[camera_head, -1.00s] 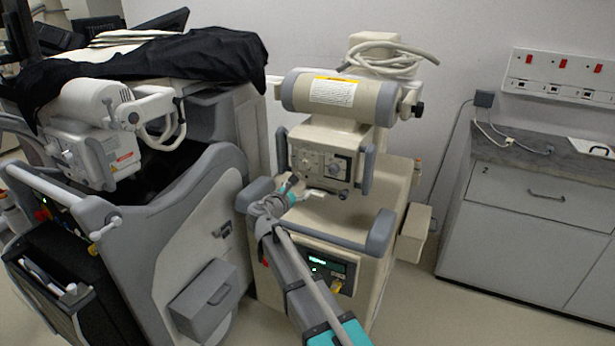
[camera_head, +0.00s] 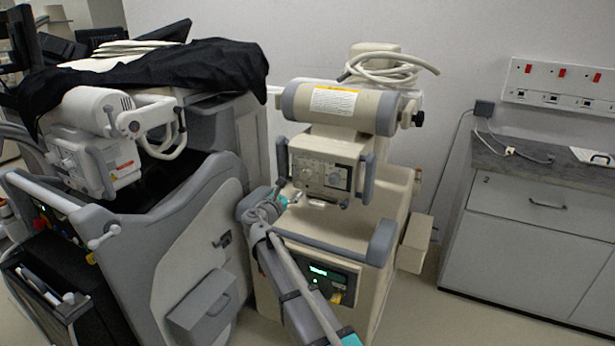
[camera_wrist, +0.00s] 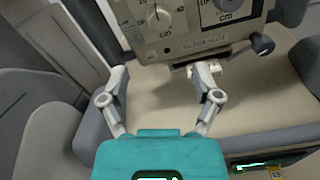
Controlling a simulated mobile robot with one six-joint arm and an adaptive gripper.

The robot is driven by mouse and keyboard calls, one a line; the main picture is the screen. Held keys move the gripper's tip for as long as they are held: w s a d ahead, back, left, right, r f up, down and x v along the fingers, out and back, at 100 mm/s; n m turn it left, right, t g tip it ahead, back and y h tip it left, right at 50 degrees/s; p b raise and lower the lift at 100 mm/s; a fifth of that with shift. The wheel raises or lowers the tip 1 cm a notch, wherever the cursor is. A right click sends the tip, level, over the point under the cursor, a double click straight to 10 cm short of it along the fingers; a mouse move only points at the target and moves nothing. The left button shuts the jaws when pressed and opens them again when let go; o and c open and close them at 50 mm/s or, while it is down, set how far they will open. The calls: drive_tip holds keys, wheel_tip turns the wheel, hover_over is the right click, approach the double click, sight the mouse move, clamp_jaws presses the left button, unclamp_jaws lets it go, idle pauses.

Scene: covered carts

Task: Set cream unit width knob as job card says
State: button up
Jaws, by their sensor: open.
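The cream unit (camera_head: 400,195) stands mid-view in the head view, with a control box (camera_head: 322,172) carrying dials below its tube. In the wrist view, the control panel (camera_wrist: 180,42) is at the top, cut off by the frame. A left dial (camera_wrist: 157,15) marked "cm" and a right dial (camera_wrist: 226,4) marked "cm" show partly. I cannot tell which is the width knob. My gripper (camera_wrist: 160,72) is open and empty, its fingers below the panel and apart from the dials. In the head view, my gripper (camera_head: 282,188) is just left of the control box. No job card is readable.
A small dark lever knob (camera_wrist: 262,44) sticks out right of the panel. A grey handle rail (camera_head: 381,238) runs around the cream unit. A grey-white unit (camera_head: 190,225) under black cloth stands close on the left. A drawer cabinet (camera_head: 540,200) is at right.

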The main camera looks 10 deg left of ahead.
sight(306, 175)
drive_tip(key=x, duration=1.1)
drive_tip(key=shift+w, duration=0.3)
drive_tip(key=c, duration=1)
drive_tip(key=shift+d, duration=0.4)
clamp_jaws()
drive_tip(key=shift+a, duration=0.2)
